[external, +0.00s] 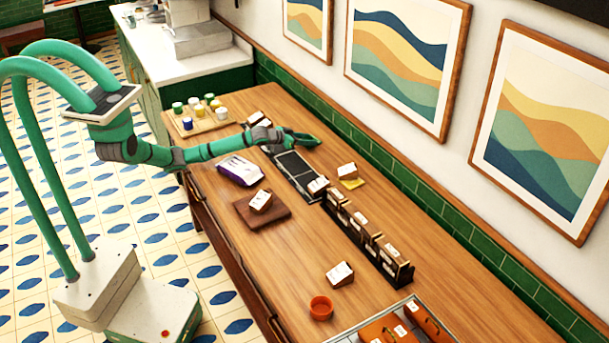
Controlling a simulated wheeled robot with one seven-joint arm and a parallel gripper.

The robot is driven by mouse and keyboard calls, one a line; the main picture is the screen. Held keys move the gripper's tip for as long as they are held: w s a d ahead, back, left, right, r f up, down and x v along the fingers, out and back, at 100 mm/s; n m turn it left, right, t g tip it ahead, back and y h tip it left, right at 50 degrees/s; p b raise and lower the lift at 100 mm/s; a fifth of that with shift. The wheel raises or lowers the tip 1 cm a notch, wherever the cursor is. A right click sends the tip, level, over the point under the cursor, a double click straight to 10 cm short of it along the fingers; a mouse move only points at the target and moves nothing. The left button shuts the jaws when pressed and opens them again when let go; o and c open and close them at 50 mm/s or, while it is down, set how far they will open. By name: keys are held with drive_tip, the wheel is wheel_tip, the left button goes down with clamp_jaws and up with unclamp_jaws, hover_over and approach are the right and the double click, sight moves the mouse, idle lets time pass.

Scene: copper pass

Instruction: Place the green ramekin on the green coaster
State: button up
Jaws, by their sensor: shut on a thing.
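My green arm reaches across the wooden counter, with my gripper (312,141) low over its far side, near the tiled wall. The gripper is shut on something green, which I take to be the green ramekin. It is too small and too close in colour to the gripper to make out its outline. I cannot pick out a green coaster; it may be hidden by the arm or gripper.
A tray (226,124) of several coloured cups stands at the back left. A purple-white packet (240,170), a dark tray (293,165), a brown board (238,213) and an orange bowl (321,307) are on the counter. A yellow mat (356,184) lies near the wall.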

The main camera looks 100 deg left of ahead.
drive_tip(key=o, duration=1.1)
drive_tip(key=shift+f, duration=0.1)
drive_tip(key=v, duration=0.3)
wheel_tip(320, 180, up, 7)
drive_tip(key=shift+r, duration=0.2)
